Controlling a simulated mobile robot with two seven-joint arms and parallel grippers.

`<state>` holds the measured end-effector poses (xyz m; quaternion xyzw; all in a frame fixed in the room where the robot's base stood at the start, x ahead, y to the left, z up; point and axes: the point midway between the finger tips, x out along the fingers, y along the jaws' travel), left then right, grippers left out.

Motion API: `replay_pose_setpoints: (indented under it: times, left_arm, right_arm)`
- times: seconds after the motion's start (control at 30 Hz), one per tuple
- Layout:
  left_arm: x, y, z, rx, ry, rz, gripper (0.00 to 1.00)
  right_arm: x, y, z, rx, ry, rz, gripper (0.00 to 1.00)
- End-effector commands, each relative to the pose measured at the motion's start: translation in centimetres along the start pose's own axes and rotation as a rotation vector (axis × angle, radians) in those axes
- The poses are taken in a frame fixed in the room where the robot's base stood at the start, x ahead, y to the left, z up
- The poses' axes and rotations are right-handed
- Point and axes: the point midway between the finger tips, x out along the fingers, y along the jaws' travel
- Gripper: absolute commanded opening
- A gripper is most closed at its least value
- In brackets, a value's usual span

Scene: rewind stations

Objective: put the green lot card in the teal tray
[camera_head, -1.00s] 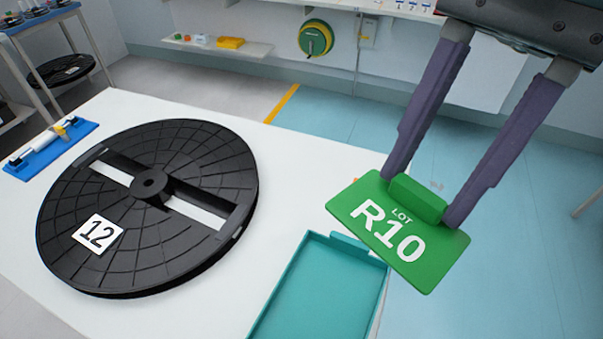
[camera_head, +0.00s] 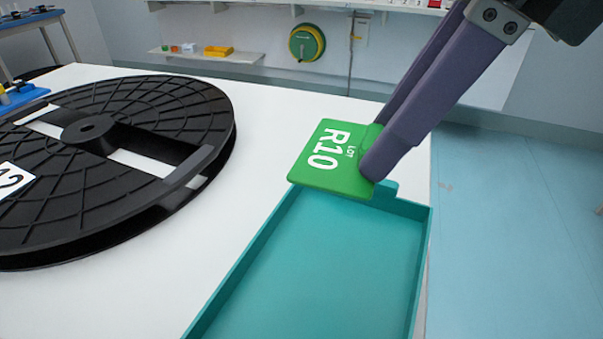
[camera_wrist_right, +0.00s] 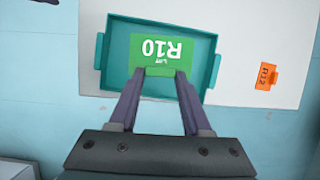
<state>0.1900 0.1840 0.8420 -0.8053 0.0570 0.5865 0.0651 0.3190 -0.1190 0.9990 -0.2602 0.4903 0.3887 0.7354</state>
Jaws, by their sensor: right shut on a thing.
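The green lot card (camera_head: 333,158), marked LOT R10, is held by my right gripper (camera_head: 375,150), whose purple fingers are shut on its grip block. In the head view the card shows in front of the far end of the teal tray (camera_head: 330,255), which is otherwise empty in view. In the right wrist view the card (camera_wrist_right: 156,50) appears over the tray's floor, inside its rim (camera_wrist_right: 205,35). I cannot tell exactly how high it is above the tray. My left gripper is not in view.
A large black reel (camera_head: 120,150) with a label lies on the white table left of the tray. An orange tag (camera_wrist_right: 267,76) marked R12 lies on the table beside the tray in the right wrist view. The table's right edge is close to the tray.

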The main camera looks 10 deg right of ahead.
Motion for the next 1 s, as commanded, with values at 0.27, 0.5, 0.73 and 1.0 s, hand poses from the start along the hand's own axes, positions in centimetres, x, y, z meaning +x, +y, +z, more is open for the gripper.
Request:
replay_pose_setpoints:
  times: [0.27,0.5,0.73,1.0]
  left_arm:
    - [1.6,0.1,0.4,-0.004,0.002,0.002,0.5]
    - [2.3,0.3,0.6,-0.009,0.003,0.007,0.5]
    - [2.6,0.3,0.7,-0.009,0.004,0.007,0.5]
    - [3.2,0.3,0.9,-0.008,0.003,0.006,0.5]
  right_arm:
    - [7.9,0.2,-3.4,0.003,0.006,0.007,0.0]
    - [12.0,0.1,-5.0,-0.001,0.002,0.003,0.0]
    - [13.8,0.1,-5.8,-0.002,0.002,0.004,0.0]
    - [16.5,0.1,-6.9,-0.003,0.002,0.002,0.0]
